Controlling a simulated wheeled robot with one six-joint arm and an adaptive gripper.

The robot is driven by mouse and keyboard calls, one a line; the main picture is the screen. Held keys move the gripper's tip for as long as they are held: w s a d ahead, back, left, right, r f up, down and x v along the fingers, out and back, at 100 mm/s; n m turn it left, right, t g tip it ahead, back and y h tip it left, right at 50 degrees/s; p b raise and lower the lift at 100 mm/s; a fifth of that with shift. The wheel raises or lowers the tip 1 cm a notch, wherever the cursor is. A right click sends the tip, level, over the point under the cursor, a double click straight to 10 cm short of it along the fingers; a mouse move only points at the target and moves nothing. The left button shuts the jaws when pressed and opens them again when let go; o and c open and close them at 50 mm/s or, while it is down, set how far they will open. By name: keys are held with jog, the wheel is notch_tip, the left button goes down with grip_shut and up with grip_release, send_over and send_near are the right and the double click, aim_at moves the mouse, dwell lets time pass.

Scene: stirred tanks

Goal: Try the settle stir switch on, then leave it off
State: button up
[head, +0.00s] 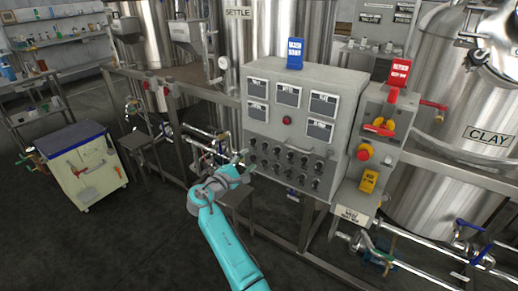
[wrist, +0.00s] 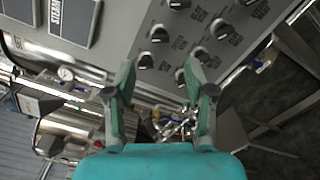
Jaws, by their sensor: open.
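A grey control panel (head: 262,126) stands in the middle of the head view, with rows of black rotary switches (head: 290,157) on its lower half. My gripper (head: 244,164) is at the panel's lower left, close to the switches at that end. In the wrist view my open, empty gripper (wrist: 160,68) has its fingers apart, pointing at the panel's edge.
A steel tank labelled SETTLE (head: 238,14) stands behind the panel, and a CLAY tank (head: 487,135) at right. A grey box with a red emergency button (head: 364,153) adjoins the panel. Pipes and valves (head: 205,150) run left of my gripper. A white cabinet (head: 80,165) stands left.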

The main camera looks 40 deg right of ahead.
aim_at(264, 146)
jog(key=x, duration=0.9)
jog(key=shift+d, duration=0.25)
jog(key=shift+w+f, duration=0.1)
jog(key=shift+c, duration=0.2)
grip_shut()
